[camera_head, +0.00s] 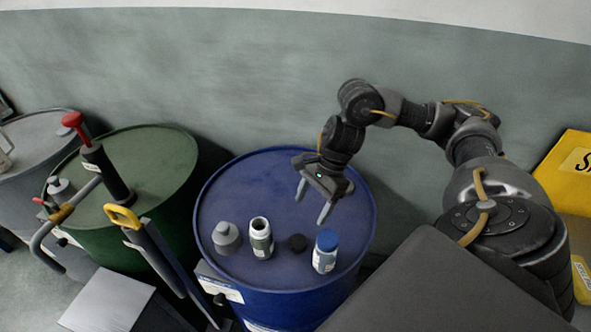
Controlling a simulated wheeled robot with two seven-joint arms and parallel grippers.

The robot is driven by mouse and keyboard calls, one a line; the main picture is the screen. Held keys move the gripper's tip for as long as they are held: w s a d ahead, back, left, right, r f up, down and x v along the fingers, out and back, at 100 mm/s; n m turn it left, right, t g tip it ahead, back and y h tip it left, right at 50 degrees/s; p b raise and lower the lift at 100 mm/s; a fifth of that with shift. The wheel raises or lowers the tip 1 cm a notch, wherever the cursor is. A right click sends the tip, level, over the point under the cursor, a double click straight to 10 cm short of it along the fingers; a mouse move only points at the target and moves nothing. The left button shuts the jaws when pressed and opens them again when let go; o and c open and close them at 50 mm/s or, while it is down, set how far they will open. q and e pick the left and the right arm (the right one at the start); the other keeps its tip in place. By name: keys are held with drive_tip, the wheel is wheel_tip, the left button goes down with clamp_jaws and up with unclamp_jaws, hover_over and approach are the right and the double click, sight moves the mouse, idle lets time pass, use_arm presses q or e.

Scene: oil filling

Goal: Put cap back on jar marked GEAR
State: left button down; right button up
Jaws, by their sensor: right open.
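An open jar (261,241) with a white neck and a dark label stands upright on the blue drum (265,178); the label's lettering is too small to read. A dark round cap (297,243) lies on the drum top just right of it, apart from it. A second jar (325,255) with a blue cap stands to the right of the dark cap. My right gripper (312,212) is open and empty, pointing down over the drum, behind and above the dark cap and the blue-capped jar. My left gripper is out of view.
A green drum (150,160) with a red-handled pump (105,170) and a yellow-handled tool (124,217) stands at left. The blue drum's back half is clear apart from my gripper.

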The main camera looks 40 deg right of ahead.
drive_tip(key=f, duration=0.2)
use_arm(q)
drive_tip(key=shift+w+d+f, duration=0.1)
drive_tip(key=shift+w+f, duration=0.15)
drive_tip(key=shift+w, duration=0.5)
use_arm(e)
hover_over(297, 242)
drive_tip(key=d, duration=0.3)
drive_tip(key=shift+w+a+f, duration=0.1)
drive_tip(key=shift+f, duration=2.25)
drive_tip(key=shift+a+f+p, duration=0.15)
drive_tip(key=shift+a+p, duration=0.05)
drive_tip(key=shift+p, duration=0.2)
drive_tip(key=p+x, duration=0.2)
drive_tip(key=x, duration=0.1)
drive_tip(key=shift+s+a+f, duration=0.2)
drive_tip(key=shift+a, duration=0.05)
drive_tip(key=shift+a+f, duration=0.15)
drive_tip(key=shift+f, duration=0.45)
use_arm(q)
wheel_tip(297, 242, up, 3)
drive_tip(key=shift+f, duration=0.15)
